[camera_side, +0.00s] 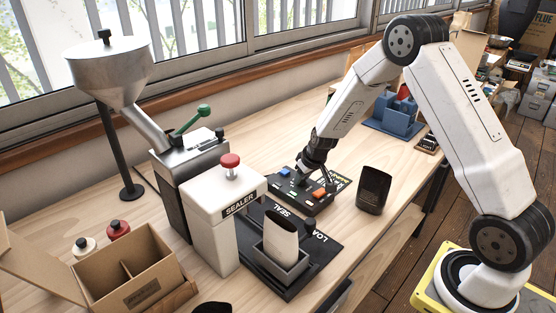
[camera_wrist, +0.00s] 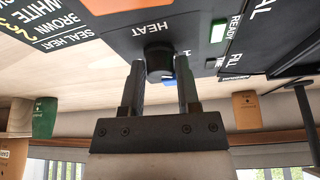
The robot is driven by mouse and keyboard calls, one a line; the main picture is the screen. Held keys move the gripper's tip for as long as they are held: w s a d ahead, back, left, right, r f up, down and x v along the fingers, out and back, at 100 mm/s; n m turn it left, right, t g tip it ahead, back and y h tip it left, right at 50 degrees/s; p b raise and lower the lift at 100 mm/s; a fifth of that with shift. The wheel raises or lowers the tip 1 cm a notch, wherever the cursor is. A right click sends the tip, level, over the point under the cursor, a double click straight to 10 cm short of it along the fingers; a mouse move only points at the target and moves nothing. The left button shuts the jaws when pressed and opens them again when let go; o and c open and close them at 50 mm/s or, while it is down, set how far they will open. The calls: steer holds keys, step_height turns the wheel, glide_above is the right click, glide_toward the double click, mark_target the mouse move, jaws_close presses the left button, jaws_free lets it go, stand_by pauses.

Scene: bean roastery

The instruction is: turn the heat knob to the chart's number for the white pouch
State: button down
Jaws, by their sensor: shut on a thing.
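The heat knob (camera_wrist: 158,62) is a dark round knob on the black control panel (camera_wrist: 140,25), beside the word HEAT. My gripper (camera_wrist: 160,78) is shut on the knob, a finger on each side. In the side view my gripper (camera_side: 328,184) reaches down to the panel and hides the knob. The white pouch (camera_side: 281,237) stands upright in a grey holder (camera_side: 262,262).
The white sealer (camera_side: 210,215) with a red button stands left of the holder. A black pouch (camera_side: 374,188) stands right of the panel. An orange button (camera_side: 319,193) is close to my gripper. A cardboard box (camera_side: 125,275) is at the front left.

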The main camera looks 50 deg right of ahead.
steer(key=shift+c, duration=1.6)
jaws_free()
steer(key=shift+r, duration=0.15)
steer(key=v, duration=0.7)
steer(key=shift+r, duration=0.3)
steer(key=shift+s, duration=0.15)
